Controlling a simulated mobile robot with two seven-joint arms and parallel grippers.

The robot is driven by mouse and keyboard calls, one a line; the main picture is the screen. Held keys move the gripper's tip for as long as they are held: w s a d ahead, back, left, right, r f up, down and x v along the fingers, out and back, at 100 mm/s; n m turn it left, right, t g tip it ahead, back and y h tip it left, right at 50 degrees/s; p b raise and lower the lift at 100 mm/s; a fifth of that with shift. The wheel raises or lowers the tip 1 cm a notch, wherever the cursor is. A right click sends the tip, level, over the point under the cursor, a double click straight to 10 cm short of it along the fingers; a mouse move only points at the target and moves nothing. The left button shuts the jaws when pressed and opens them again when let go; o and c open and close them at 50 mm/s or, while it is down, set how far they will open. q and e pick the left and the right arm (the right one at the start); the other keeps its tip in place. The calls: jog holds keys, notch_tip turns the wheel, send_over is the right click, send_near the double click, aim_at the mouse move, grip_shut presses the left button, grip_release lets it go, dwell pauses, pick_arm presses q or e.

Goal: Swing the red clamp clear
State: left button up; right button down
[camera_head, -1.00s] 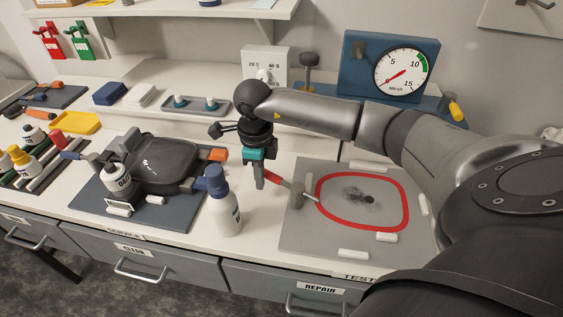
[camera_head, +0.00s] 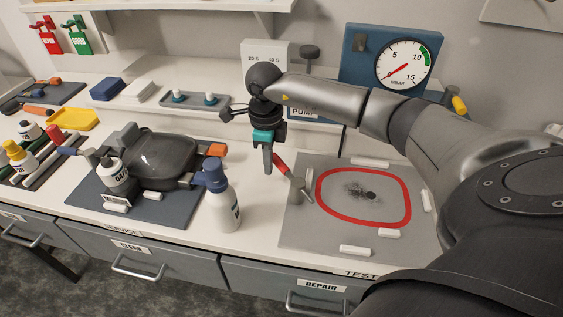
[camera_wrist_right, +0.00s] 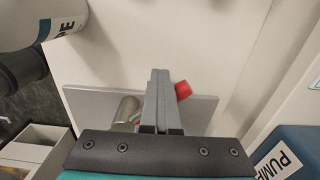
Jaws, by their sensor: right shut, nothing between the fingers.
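The red clamp has a red handle (camera_head: 280,162) and a grey metal post (camera_head: 296,190) at the left edge of the grey test mat (camera_head: 340,240). Its handle points back and left, and a short thin arm ends just left of the red ring (camera_head: 320,205). My right gripper (camera_head: 268,170) is shut and empty, pointing down just left of the handle. In the right wrist view the shut fingers (camera_wrist_right: 160,75) are beside the red handle end (camera_wrist_right: 183,89) and partly cover the clamp; I cannot tell whether they touch. My left gripper is not in view.
A white bottle with a blue cap (camera_head: 222,200) stands left of the clamp. A dark device (camera_head: 165,158) lies on a blue-grey mat further left. The blue gauge box (camera_head: 358,70) and pump label (camera_head: 303,113) are behind. White blocks (camera_head: 355,250) lie around the ring.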

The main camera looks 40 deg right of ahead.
aim_at(280, 157)
jog(key=shift+d+b, duration=0.35)
jog(key=shift+d, duration=1.35)
jog(key=shift+r, duration=0.1)
jog(key=r+p, duration=0.4)
jog(key=r, duration=0.1)
jog(key=a+r+p, duration=0.1)
jog(key=r+p, duration=0.1)
jog(key=r, duration=0.1)
jog(key=shift+s+p, duration=0.35)
jog(key=shift+p, duration=0.05)
jog(key=shift+f, duration=0.1)
